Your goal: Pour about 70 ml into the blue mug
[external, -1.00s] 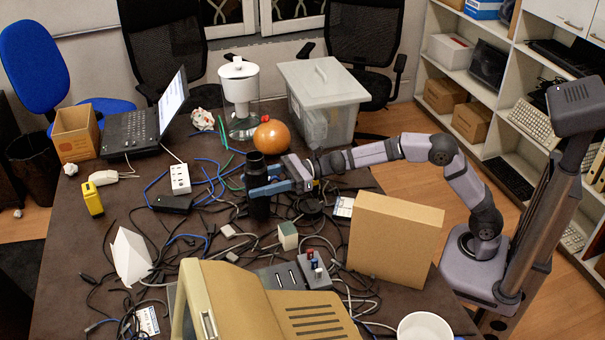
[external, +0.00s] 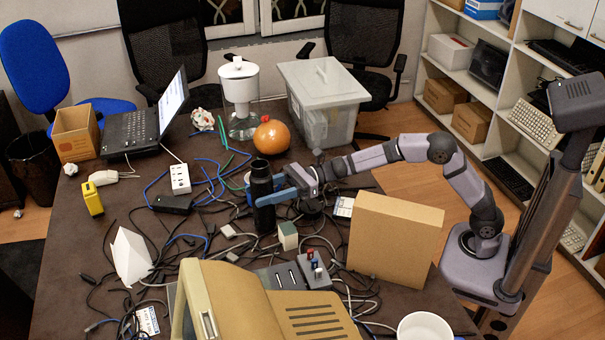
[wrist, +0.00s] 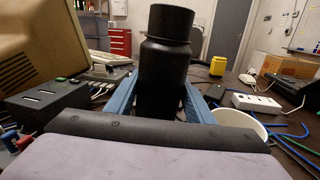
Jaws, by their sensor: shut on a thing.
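My gripper (external: 268,191) is shut around the middle of a black bottle (external: 262,216), which stands about upright among the cables. The bottle also fills the middle of the wrist view (wrist: 165,75), between my blue fingers. Whether its base touches the table is unclear. A mug with a pale inside (wrist: 243,121) shows in the wrist view, just right of the right finger; its outside is mostly hidden. In the external view, a blue patch with a pale rim (external: 248,178), probably the blue mug, shows behind and left of the bottle, mostly hidden by it.
Cables cover the table's middle. An orange ball (external: 271,136), a glass-based dispenser (external: 239,95) and a grey bin (external: 322,105) stand behind. A power strip (external: 180,179) lies left.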

